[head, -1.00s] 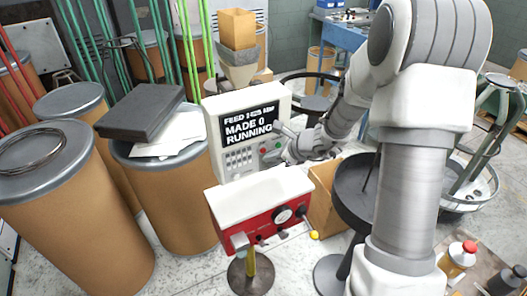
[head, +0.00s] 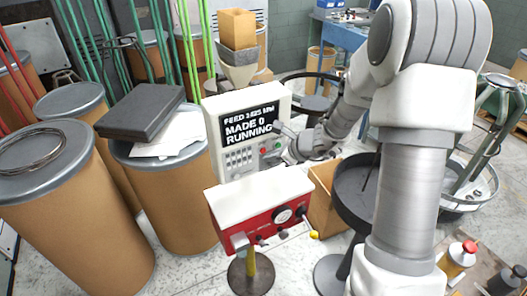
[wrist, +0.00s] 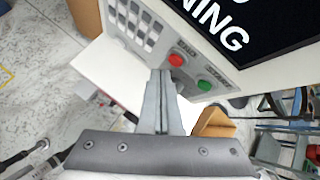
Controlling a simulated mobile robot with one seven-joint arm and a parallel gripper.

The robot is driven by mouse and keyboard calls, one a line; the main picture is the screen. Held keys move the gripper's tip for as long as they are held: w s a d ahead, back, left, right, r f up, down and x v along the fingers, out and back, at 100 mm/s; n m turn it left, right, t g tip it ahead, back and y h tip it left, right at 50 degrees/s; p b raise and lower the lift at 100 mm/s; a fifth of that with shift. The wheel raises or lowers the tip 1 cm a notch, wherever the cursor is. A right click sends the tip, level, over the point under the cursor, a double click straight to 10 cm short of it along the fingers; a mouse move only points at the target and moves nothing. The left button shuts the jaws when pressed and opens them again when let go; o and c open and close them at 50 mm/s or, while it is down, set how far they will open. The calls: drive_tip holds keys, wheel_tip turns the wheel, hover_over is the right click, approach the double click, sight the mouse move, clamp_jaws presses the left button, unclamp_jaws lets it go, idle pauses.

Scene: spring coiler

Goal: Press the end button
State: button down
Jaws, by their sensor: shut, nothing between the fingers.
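The end button's panel is on a white control box (head: 213,120) with a black screen (head: 250,124) reading "MADE 0 RUNNING" and a feed figure in mm. In the wrist view a red button (wrist: 176,60) and a green button (wrist: 204,85) sit side by side on the panel; their small labels are hard to read. My gripper (wrist: 161,73) is shut and empty. Its fingertips appear just below and left of the red button in the wrist view; contact cannot be told. In the head view my gripper (head: 280,128) is at the panel's right side.
A keypad (wrist: 135,22) lies beside the buttons. A red-fronted machine (head: 270,225) with a white top (head: 260,193) stands below the control box. Cardboard drums (head: 180,190) crowd the left. A dark round stand (head: 355,190) is near my arm.

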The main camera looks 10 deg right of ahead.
drive_tip(key=shift+w, duration=0.15)
drive_tip(key=shift+w+a, duration=0.1)
drive_tip(key=shift+w, duration=0.15)
drive_tip(key=shift+w+a, duration=0.15)
drive_tip(key=shift+w, duration=0.2)
idle(0.8)
drive_tip(key=shift+s, duration=0.1)
drive_tip(key=shift+s+d+b, duration=0.25)
drive_tip(key=shift+s+b, duration=0.3)
drive_tip(key=shift+s, duration=0.1)
drive_tip(key=s, duration=0.1)
drive_tip(key=s+d+b, duration=0.1)
drive_tip(key=s, duration=0.2)
drive_tip(key=shift+s+d+b, duration=0.3)
drive_tip(key=shift+s+b, duration=0.1)
